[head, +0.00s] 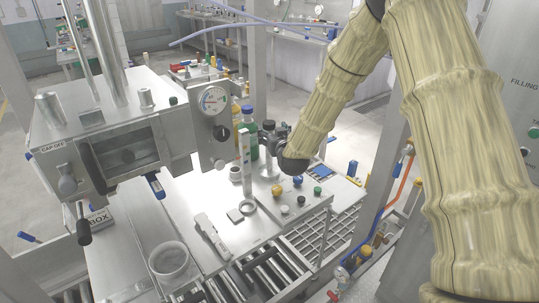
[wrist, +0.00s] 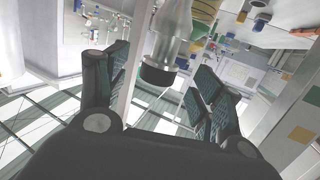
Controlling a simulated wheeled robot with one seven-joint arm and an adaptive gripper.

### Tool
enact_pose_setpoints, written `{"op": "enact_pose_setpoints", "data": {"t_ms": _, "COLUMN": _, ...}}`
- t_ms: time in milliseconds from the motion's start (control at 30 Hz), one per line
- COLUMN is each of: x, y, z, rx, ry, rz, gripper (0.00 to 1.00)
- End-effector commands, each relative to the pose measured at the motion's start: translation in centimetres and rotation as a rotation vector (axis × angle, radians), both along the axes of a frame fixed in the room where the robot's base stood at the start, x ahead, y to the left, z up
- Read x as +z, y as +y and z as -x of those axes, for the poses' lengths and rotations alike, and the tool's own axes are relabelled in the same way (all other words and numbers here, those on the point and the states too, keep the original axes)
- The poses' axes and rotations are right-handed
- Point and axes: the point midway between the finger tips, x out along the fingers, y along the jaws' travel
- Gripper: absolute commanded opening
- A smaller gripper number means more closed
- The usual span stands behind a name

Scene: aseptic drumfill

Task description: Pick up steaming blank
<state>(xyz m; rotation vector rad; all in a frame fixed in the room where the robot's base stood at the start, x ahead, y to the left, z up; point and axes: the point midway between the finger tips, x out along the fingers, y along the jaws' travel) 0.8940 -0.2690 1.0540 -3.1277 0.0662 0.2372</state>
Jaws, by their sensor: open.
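My gripper (head: 270,136) is held above the back of the steel worktop, beside the upright white strip (head: 244,150). In the wrist view its two dark padded fingers stand apart and my gripper (wrist: 162,62) is open. A metal cylinder with a dark end (wrist: 172,38) shows in the gap between the fingers; no finger is seen closed on it. I cannot tell for sure whether this is the steaming blank. In the head view a silver piece (head: 268,169) stands under my gripper, partly hidden by it.
The steel machine with a pressure gauge (head: 213,99) stands at the left. Coloured knobs (head: 277,190) sit on a panel at the right. A grey handheld tool (head: 212,236), a ring (head: 248,207) and a white cup (head: 170,262) are in front. Bottles (head: 249,128) stand close behind my gripper.

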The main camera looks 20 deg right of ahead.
Motion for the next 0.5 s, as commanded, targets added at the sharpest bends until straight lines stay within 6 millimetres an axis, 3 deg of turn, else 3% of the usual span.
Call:
{"op": "enact_pose_setpoints", "data": {"t_ms": 133, "x": 0.9, "y": -0.1, "z": -1.8, "rx": -0.001, "ry": -0.003, "rz": 0.000, "gripper": 0.67}}
{"op": "enact_pose_setpoints", "data": {"t_ms": 300, "x": 0.7, "y": -0.3, "z": -3.9, "rx": -0.002, "ry": -0.001, "rz": 0.000, "gripper": 0.67}}
{"op": "enact_pose_setpoints", "data": {"t_ms": 500, "x": 0.5, "y": -0.4, "z": -4.9, "rx": -0.002, "ry": -0.002, "rz": 0.000, "gripper": 0.67}}
